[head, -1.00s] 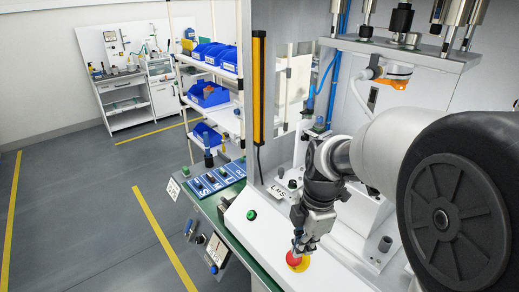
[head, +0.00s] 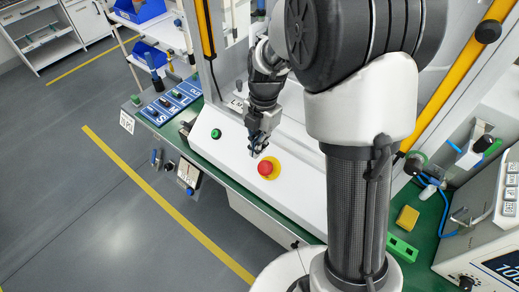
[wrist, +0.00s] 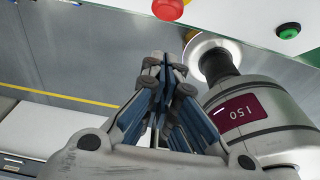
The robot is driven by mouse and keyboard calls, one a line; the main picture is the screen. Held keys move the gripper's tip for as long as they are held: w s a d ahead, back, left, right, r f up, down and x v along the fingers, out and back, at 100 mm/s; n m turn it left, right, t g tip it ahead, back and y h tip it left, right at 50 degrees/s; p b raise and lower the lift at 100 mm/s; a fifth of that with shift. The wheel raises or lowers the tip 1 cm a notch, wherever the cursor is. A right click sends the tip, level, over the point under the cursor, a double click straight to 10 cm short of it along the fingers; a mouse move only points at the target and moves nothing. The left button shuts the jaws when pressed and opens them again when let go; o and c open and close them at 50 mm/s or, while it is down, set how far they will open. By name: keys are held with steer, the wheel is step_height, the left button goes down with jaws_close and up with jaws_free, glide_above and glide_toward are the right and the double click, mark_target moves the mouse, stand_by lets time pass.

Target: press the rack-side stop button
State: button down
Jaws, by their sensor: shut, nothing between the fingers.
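The red stop button (head: 265,168) sits on a round yellow base on the white sloping front panel (head: 235,155) of the press. My gripper (head: 256,153) is shut and empty, its fingertips pointing down just behind and left of the button. In the head view the tips lie close to the button's edge; I cannot tell their exact height above the panel. In the wrist view the button (wrist: 168,9) is cut by the top edge, apart from the closed fingertips (wrist: 165,62).
A green button (head: 216,133) is on the same panel, left of my gripper; it also shows in the wrist view (wrist: 289,30). A row of blue labelled plates (head: 172,101) lies to the left. A yellow block (head: 407,218) is on the green bench at right. Floor at left is clear.

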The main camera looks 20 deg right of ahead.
steer(key=b, duration=0.2)
glide_above(261, 174)
steer(key=s+a, duration=0.2)
step_height(261, 174, down, 8)
steer(key=w+d+f, duration=0.1)
steer(key=w+d+f+b, duration=0.1)
steer(key=f, duration=0.1)
steer(key=shift+b, duration=0.3)
